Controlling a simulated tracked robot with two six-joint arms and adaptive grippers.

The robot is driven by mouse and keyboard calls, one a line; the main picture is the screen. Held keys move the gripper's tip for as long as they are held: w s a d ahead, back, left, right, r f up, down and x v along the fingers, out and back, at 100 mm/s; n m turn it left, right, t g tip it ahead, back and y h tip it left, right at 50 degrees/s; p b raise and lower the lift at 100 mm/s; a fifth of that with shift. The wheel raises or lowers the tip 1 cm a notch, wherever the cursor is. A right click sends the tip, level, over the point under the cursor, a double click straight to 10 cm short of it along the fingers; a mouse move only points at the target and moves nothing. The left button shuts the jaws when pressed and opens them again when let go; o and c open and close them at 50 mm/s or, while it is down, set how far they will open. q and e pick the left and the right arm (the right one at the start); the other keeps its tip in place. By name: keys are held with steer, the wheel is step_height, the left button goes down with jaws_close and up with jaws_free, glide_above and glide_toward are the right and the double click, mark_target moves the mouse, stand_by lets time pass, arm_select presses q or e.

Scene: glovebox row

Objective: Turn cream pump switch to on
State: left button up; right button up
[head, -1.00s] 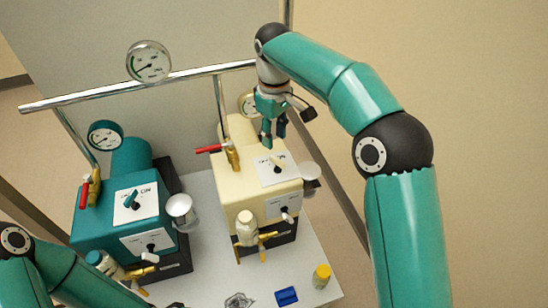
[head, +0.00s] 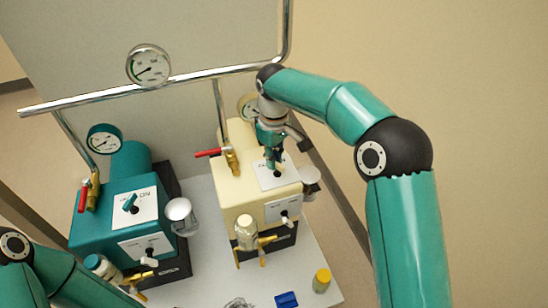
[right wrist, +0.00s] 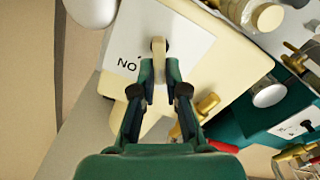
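The cream pump (head: 241,195) stands in the middle of the white bench, with a white switch plate (head: 266,180) on its top. The plate also shows in the right wrist view (right wrist: 190,35), its ON lettering upside down beside the switch. My right gripper (head: 275,168) is down at this plate, its fingers close together. In the right wrist view, the fingertips (right wrist: 159,68) stand on both sides of the cream switch lever (right wrist: 158,45), with a gap about the lever's width. In the head view the gripper hides the lever. My left gripper is outside the head view.
A teal pump (head: 105,210) with its own switch stands to the left. A red-handled valve (head: 208,152) and a silver cup (head: 310,178) flank the cream pump. A pipe (head: 200,75) with a gauge (head: 149,65) runs behind. A yellow-capped vial (head: 322,280) and blue block (head: 286,299) lie in front.

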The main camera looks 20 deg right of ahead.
jaws_close()
steer(key=shift+m, duration=0.3)
steer(key=shift+d+r+m+p, duration=0.1)
steer(key=shift+m+p, duration=0.2)
steer(key=shift+m, duration=0.2)
steer(key=shift+w+d+m+p, duration=0.1)
steer(key=shift+m+p, duration=0.1)
steer(key=shift+m, duration=0.85)
steer(key=shift+w+d+m+p, duration=0.1)
steer(key=shift+m+p, duration=0.05)
steer(key=shift+m, duration=0.9)
steer(key=o, duration=0.6)
jaws_free()
steer(key=shift+s, duration=0.1)
steer(key=shift+o, duration=0.2)
step_height(320, 180, up, 12)
